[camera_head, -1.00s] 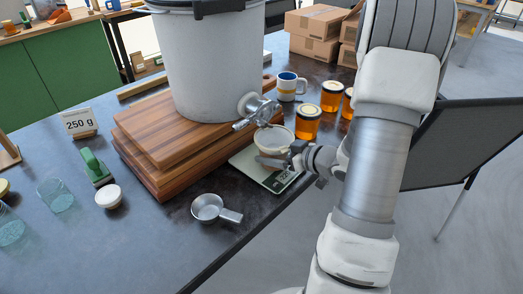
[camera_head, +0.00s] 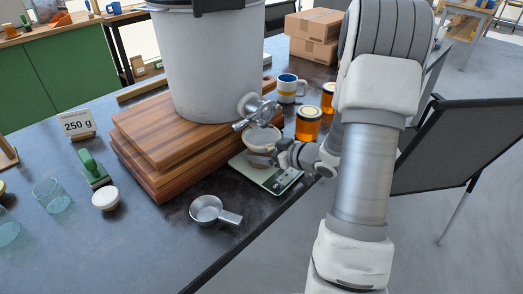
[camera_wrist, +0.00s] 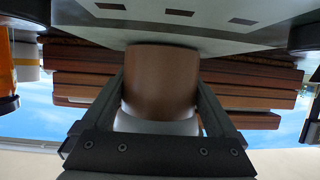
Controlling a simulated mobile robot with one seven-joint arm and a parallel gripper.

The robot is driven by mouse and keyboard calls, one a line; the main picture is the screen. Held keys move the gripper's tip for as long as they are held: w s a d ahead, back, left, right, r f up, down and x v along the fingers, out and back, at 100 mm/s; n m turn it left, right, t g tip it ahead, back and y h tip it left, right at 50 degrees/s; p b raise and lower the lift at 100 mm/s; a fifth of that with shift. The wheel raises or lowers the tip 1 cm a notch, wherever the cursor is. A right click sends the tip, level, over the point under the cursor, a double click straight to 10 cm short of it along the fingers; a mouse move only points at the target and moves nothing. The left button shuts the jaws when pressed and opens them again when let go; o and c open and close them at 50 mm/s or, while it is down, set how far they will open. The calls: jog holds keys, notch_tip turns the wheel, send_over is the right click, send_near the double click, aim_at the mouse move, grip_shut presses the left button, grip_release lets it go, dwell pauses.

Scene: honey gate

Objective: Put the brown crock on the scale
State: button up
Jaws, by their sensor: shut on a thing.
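The brown crock (camera_head: 262,148) has a pale upper part and a brown lower part. It is upright over the scale (camera_head: 274,180), under the bucket's tap. My gripper (camera_head: 272,154) is shut on the crock from the right side in the head view. In the wrist view, which looks upside down, the crock (camera_wrist: 160,82) sits between both fingers. Its brown base lies at or very near the pale scale plate (camera_wrist: 200,38); I cannot tell whether they touch. The crock and my gripper hide part of the scale.
A grey bucket (camera_head: 212,65) with a metal tap (camera_head: 255,112) stands on stacked wooden boards (camera_head: 150,140) left of the scale. Amber jars (camera_head: 308,123) and a mug (camera_head: 289,88) stand behind. A metal scoop (camera_head: 208,209) lies in front, near the table's edge.

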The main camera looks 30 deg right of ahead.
jog(key=shift+f, duration=0.2)
jog(key=o, duration=1.4)
jog(key=shift+r, duration=0.2)
jog(key=shift+s+d+r, duration=0.15)
jog(key=shift+s+r, duration=0.1)
jog(key=p+v, duration=0.3)
jog(key=v, duration=0.8)
jog(key=shift+s+f, duration=0.1)
jog(key=shift+s, duration=0.1)
